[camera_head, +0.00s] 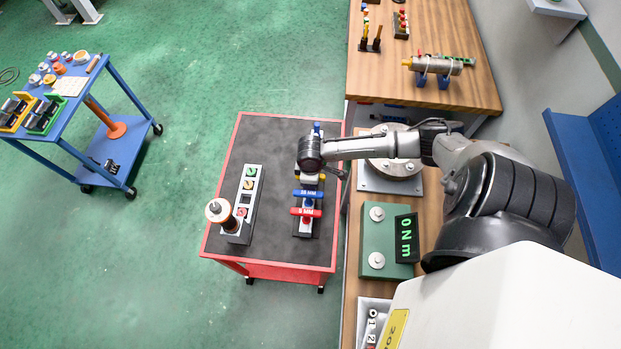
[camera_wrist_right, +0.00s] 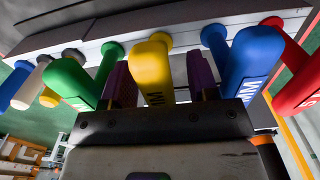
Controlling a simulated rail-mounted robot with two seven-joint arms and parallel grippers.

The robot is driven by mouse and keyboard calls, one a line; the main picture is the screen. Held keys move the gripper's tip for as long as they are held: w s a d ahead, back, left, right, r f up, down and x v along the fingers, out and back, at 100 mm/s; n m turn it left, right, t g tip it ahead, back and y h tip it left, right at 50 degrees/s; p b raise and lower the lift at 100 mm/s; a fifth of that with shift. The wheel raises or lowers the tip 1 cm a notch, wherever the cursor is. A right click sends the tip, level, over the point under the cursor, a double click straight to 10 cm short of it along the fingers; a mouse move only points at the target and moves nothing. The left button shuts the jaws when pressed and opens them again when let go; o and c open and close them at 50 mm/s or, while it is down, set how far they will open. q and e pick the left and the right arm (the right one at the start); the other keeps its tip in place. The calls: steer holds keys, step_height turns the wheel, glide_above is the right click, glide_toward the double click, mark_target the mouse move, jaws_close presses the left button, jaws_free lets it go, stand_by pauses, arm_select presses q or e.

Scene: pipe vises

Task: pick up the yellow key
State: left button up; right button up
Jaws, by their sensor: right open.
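The yellow key (camera_wrist_right: 152,72) hangs in the grey key rack (camera_wrist_right: 130,25) between a green key (camera_wrist_right: 72,82) and a blue key (camera_wrist_right: 252,62). My right gripper (camera_wrist_right: 160,82) is open, with one purple finger on either side of the yellow key; contact cannot be told. In the head view my right gripper (camera_head: 311,172) is over the rack on the red-edged cart, and the wrist hides most of the yellow key. My left gripper is out of view.
A red key (camera_wrist_right: 300,85) sits beyond the blue one. The cart (camera_head: 268,135) also bears a grey button box (camera_head: 243,200). A wooden bench (camera_head: 430,20) with a green torque gauge (camera_head: 380,240) flanks it.

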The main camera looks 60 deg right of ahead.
steer(key=shift+c, duration=0.2)
jaws_close()
steer(key=shift+r, duration=0.1)
step_height(320, 180, up, 10)
steer(key=shift+f, duration=0.1)
stand_by(0.6)
